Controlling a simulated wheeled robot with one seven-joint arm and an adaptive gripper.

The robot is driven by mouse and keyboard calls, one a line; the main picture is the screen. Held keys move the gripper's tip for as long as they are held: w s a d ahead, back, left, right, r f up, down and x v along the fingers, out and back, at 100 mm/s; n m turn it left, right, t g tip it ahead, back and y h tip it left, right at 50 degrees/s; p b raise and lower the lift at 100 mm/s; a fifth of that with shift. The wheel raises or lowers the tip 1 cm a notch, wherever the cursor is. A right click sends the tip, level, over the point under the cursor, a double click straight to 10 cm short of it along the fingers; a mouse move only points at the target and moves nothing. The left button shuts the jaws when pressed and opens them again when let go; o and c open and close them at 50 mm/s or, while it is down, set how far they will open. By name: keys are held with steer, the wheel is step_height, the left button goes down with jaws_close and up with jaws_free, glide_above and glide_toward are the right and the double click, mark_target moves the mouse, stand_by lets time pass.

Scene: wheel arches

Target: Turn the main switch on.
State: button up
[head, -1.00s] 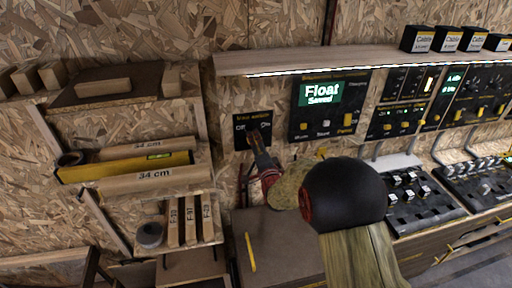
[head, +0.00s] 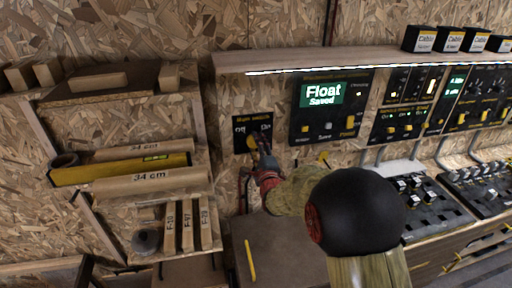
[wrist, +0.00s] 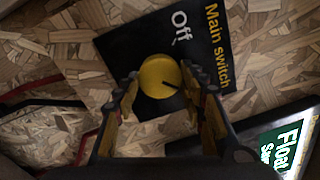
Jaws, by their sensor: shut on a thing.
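The main switch is a black panel (head: 240,137) on the chipboard wall, with "Off" at its left and "On" at its right in the head view. Its round yellow knob (wrist: 156,72) shows in the wrist view beside the word "Off"; the "On" word is hidden there. A dark mark on the knob points to the lower right in the wrist view, away from "Off" and toward the hidden "On" side. My gripper (wrist: 160,77) has one finger on each side of the knob and is shut on it. In the head view, my gripper (head: 257,146) partly covers the knob.
A panel with a screen reading "Float Saved" (head: 320,95) is right of the switch. A wooden shelf (head: 300,62) runs above. A brown cabinet top (head: 285,250) lies below.

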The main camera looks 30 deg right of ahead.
stand_by(0.4)
steer(key=o, duration=1.2)
steer(key=shift+c, duration=0.2)
steer(key=v, duration=1.2)
steer(key=shift+f, duration=0.15)
